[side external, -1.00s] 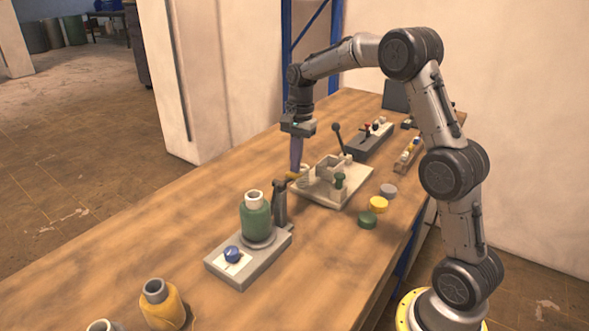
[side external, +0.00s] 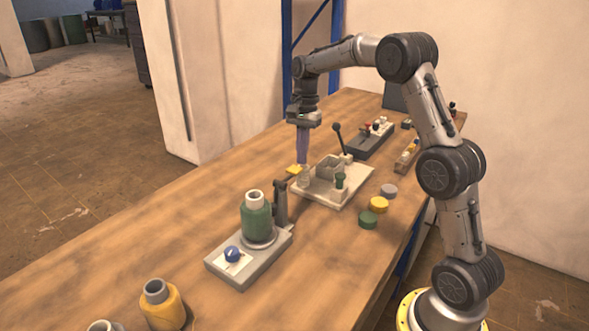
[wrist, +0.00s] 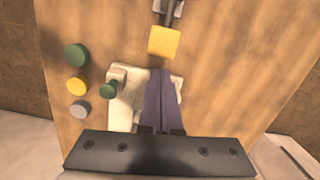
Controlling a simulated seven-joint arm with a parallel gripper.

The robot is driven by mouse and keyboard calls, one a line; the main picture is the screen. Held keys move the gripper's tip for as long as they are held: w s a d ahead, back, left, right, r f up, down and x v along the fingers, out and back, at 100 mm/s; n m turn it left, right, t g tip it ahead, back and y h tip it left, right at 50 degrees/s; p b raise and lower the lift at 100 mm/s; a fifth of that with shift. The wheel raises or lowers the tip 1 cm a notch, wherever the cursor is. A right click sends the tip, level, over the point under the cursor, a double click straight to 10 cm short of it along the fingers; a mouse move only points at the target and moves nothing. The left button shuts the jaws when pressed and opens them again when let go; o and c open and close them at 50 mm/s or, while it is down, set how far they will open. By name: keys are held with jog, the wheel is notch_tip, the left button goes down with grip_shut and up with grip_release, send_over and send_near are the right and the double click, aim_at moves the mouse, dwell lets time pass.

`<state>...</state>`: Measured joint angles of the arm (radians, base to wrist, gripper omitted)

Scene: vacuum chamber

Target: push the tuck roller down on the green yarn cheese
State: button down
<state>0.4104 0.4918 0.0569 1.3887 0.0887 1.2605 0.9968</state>
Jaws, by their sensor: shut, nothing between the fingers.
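The green yarn cheese (side external: 256,222) stands upright on a grey base at the middle of the bench, with a pale tube end on top. Beside it is a dark post (side external: 281,203). A yellow block (side external: 296,170), seemingly the end of the tuck roller's arm, sits above and right of the post; the roller itself I cannot make out. The yellow block (wrist: 164,42) also shows in the wrist view on a dark bracket, just beyond my fingertips. My gripper (side external: 303,163) is shut and empty, its purplish fingers pointing down close to the block; I cannot tell whether they touch.
A blue knob (side external: 232,254) is on the grey base. A pale fixture plate (side external: 340,192) with a black-knobbed lever stands right of my gripper. Green, yellow and grey discs (side external: 368,219) lie to its right. A yellow yarn cheese (side external: 161,306) stands front left.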

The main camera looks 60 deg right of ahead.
notch_tip(320, 180, up, 11)
jog(key=d, duration=0.1)
jog(key=shift+w+d+r, duration=0.1)
dwell(0.7)
